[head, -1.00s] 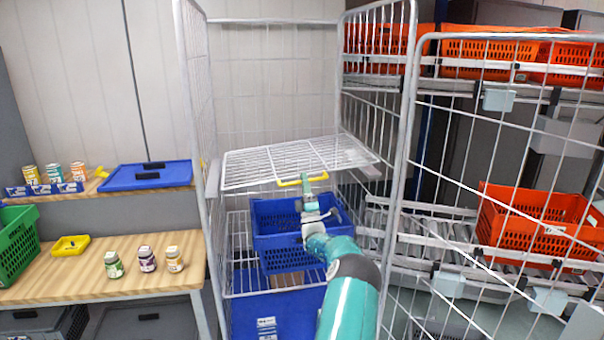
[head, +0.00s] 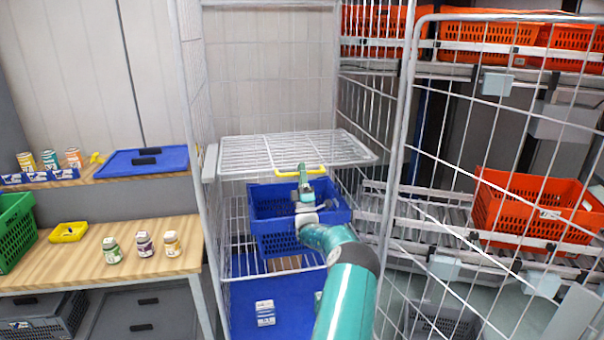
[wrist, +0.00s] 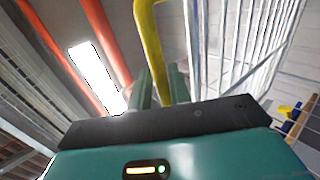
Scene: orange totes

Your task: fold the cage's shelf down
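The cage's shelf (head: 262,153) is a white wire panel inside the tall wire cage (head: 193,110). It lies about level, above a blue tote. A yellow handle (head: 315,170) runs along its front edge. My gripper (head: 304,172) reaches up from below and in front, with its tips at the handle. In the wrist view the two green fingers (wrist: 161,82) stand a little apart.
The blue tote (head: 262,200) stands under the shelf. A mesh door (head: 404,150) is on the cage's right. Orange totes (head: 530,210) sit on racks beyond it. A wooden table (head: 60,272) with jars stands close on the left.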

